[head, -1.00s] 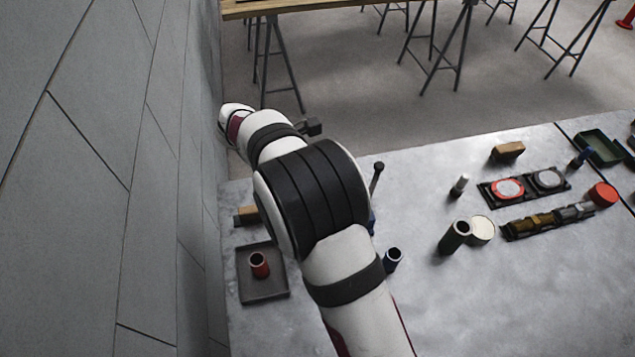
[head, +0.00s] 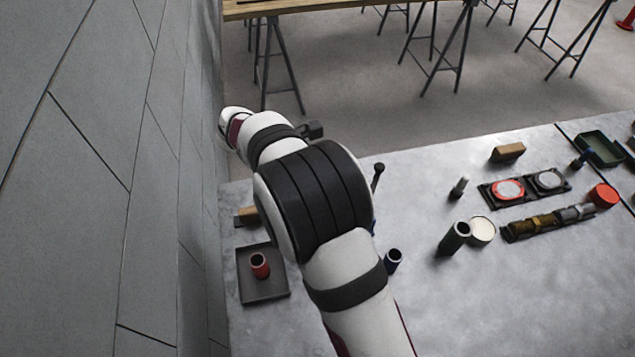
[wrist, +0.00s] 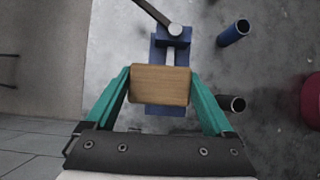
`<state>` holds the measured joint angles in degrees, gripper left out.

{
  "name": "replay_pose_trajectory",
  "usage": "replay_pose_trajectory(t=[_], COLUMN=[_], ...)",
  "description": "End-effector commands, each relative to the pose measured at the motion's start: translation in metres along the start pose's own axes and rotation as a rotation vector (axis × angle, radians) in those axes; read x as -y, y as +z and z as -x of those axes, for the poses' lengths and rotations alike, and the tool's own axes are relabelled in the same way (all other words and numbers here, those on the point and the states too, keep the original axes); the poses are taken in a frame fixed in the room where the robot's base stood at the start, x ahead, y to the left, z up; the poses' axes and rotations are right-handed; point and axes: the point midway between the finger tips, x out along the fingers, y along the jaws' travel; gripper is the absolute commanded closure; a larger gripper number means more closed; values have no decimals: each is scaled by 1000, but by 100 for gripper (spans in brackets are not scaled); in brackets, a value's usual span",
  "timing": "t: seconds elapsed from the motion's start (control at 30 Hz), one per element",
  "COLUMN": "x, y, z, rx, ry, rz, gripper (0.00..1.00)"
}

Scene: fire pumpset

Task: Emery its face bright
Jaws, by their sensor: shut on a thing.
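In the wrist view my gripper (wrist: 160,78) has teal fingers shut on a tan wooden block (wrist: 160,86), one finger at each end. The block is over a blue vise (wrist: 158,108) and hides its middle. A pale strip (wrist: 170,54) shows between the block and the vise's round-ended bar handle (wrist: 174,30). I cannot tell whether the block touches anything beneath it, and its underside is hidden. In the head view my arm hides the gripper and most of the vise; the handle (head: 378,172) shows right of the arm.
A blue tube (wrist: 233,33) and a dark tube (wrist: 233,103) stand right of the vise. A tray (head: 262,291) with a red tube (head: 260,265) is left of my arm, near the wall (head: 110,180). Discs, fittings and another block (head: 508,152) lie on the right.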

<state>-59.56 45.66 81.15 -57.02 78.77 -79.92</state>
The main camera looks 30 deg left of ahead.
Motion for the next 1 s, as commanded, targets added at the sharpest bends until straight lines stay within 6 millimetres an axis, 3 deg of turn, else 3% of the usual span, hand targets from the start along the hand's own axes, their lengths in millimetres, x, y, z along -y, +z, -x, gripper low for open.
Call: replay_pose_trajectory(t=[0.7,1.0], x=[46,51], y=[0,0], z=[0,0], rx=[1,0], ry=[0,0], rz=[0,-1], gripper=[57,57])
